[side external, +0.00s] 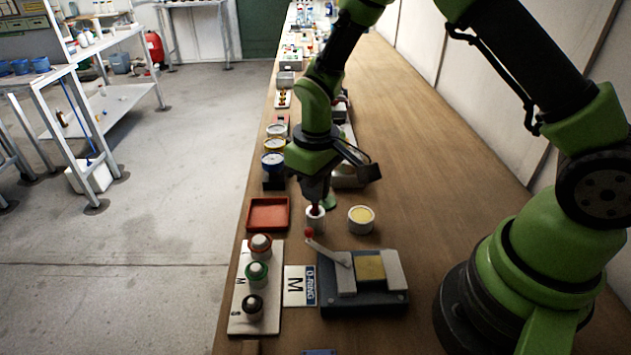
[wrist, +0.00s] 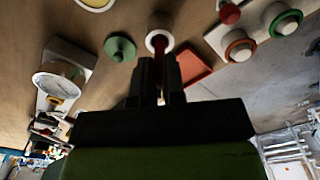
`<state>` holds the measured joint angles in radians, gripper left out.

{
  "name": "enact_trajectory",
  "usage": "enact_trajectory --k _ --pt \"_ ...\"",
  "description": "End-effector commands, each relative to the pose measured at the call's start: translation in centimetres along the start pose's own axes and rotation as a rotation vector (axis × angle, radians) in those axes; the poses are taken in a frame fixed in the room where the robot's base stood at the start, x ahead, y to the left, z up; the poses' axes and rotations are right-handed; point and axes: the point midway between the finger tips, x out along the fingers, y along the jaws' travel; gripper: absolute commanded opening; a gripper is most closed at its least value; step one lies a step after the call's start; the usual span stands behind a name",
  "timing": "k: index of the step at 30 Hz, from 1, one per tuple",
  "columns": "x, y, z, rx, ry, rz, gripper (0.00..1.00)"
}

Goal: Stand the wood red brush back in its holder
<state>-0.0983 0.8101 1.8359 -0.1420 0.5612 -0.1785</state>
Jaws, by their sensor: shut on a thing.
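The red brush (wrist: 160,52) is between the two fingers of my gripper (wrist: 160,68) in the wrist view, and most of it is hidden by them. My gripper (side external: 316,197) is shut on it and points down over the white round holder (side external: 315,220). The brush's red part (side external: 316,209) shows at the holder's mouth in the side view and looks about upright. The holder's white rim (wrist: 151,37) shows around the brush's lower end in the wrist view. How deep the brush sits is hidden.
A red tray (side external: 268,228) lies left of the holder, and a white cup with yellow contents (side external: 361,217) stands right. A green round piece (wrist: 120,47) is close by. A lever device (side external: 363,296) with a red knob stands in front. Bare wood lies right.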

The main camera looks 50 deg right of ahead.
Motion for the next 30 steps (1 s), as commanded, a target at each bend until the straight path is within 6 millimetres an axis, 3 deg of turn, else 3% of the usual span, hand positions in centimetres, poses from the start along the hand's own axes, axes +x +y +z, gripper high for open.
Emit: enact_trajectory --k 2,3,7,17,30 --pt "0.2 0.0 0.0 0.0 -0.001 0.0 0.0" --pt "0.2 0.0 0.0 0.0 -0.001 0.0 0.13" --pt "0.2 0.0 0.0 0.0 0.0 0.0 0.4" --pt "-0.2 0.0 0.0 0.0 0.002 0.0 0.4" --pt "-8.0 0.0 -0.1 -0.001 0.005 0.0 0.4"
